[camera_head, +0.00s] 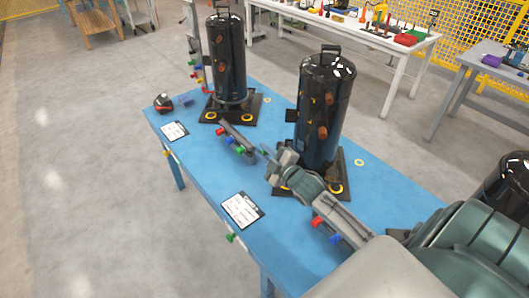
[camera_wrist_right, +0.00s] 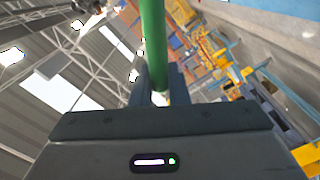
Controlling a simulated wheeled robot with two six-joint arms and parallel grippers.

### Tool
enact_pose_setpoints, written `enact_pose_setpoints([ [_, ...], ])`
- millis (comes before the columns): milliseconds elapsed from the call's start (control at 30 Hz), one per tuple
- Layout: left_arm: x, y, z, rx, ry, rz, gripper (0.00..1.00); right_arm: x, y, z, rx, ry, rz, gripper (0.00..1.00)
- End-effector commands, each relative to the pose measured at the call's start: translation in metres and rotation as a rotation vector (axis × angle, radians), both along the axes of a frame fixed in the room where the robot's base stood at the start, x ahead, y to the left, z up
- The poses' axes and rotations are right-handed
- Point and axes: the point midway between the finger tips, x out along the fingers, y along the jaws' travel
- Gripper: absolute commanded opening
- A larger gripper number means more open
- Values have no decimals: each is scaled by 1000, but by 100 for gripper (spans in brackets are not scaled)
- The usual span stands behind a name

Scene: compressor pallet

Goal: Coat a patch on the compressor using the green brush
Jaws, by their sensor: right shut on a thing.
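My right gripper (camera_head: 275,166) is shut on the green brush, close to the left side of the middle black compressor (camera_head: 322,110). In the right wrist view the green handle of the brush (camera_wrist_right: 153,40) stands between the fingers (camera_wrist_right: 160,85). The bristles cannot be made out. The middle compressor stands upright on a dark base on the blue table, its lower part partly hidden by my gripper. Whether the brush touches it cannot be told. Another black compressor (camera_head: 227,60) stands farther back, and a third (camera_head: 510,182) is cut off at the right edge. My left gripper is out of view.
The blue table (camera_head: 285,240) carries a rack with red, blue and green pieces (camera_head: 236,141), a similar red and blue one (camera_head: 327,229) beside my arm, and white cards (camera_head: 242,210) (camera_head: 174,131). A red and black item (camera_head: 162,102) lies at the far left corner.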

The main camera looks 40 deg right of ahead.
Motion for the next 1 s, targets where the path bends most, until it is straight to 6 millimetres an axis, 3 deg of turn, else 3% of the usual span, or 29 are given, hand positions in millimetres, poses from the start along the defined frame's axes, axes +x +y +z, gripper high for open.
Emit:
enact_pose_setpoints([
  [1000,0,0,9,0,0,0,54,1,-18,1,-1,0,0,0],
])
